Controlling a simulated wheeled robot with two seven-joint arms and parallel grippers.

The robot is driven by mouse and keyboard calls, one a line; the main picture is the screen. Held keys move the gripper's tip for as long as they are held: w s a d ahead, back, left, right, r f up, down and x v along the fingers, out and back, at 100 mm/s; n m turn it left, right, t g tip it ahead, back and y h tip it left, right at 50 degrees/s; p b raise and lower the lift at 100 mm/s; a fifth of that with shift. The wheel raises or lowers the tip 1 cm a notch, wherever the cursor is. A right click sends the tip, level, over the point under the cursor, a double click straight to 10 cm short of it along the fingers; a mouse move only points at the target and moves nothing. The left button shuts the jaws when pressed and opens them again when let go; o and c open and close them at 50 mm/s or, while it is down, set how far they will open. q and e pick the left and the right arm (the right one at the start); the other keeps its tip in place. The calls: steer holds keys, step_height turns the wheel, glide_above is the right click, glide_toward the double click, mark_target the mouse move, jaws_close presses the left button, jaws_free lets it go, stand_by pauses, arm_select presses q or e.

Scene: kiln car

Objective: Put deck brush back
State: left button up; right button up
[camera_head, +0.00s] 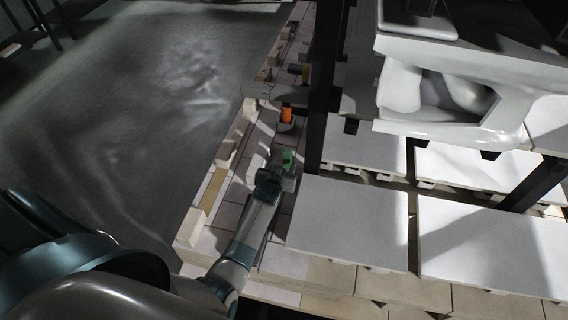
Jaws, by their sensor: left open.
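My left gripper (276,160) reaches over the brick deck (222,240) of the kiln car from the lower left. It is open, and nothing shows between its fingers. A small green piece (288,157) shows right at the gripper; I cannot tell if it is part of it. A short orange piece with a dark end (287,114) is just beyond the fingertips, apart from them, beside a dark post. I cannot tell which of these, if any, is the deck brush. My right gripper is out of view.
A dark upright post (322,90) stands close to the right of my gripper. Pale kiln shelves (350,219) fill the right, with white ceramic ware (450,95) above. Small blocks (190,227) line the deck's left edge. The grey floor (110,130) is clear.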

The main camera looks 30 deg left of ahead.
arm_select(q)
steer(key=shift+p+v, duration=1.35)
steer(key=shift+v, duration=0.25)
steer(key=shift+s, duration=0.15)
steer(key=b+v, duration=0.3)
steer(key=v, duration=1.4)
steer(key=shift+s, duration=0.15)
stand_by(0.7)
